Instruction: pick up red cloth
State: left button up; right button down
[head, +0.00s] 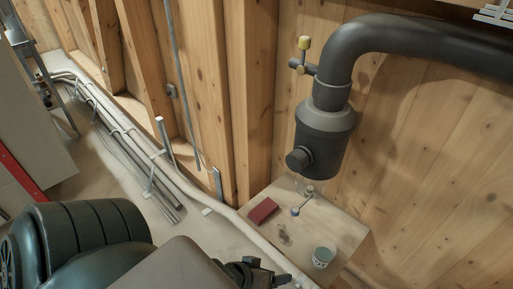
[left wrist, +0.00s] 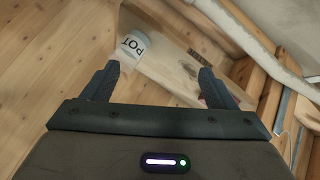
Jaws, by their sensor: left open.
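A red cloth (head: 262,210), folded into a small flat rectangle, lies on a pale wooden surface (head: 330,228) in the head view. My left gripper (head: 262,272) is at the bottom of the head view, in front of that surface and nearer to me than the cloth. In the left wrist view its two fingers (left wrist: 159,70) stand wide apart with nothing held between them. My right gripper is out of view.
A blue-ended tool (head: 297,210) lies right of the cloth. A thick dark pipe (head: 325,120) hangs above. Pale pipes (head: 150,158) run along the wall.

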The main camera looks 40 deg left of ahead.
aim_at(260, 213)
jog(key=u, duration=1.25)
jog(key=k+j, duration=0.1)
jog(key=k, duration=0.35)
jog(key=k+j, duration=0.1)
jog(key=k, duration=0.35)
jog(key=i+u, duration=0.7)
jog(key=u, duration=0.15)
jog(key=i+j, duration=0.1)
jog(key=i, duration=0.2)
jog(key=i+j+u, duration=0.1)
jog(key=i, duration=0.2)
jog(key=i+j+z, duration=0.1)
jog(key=z, duration=1.05)
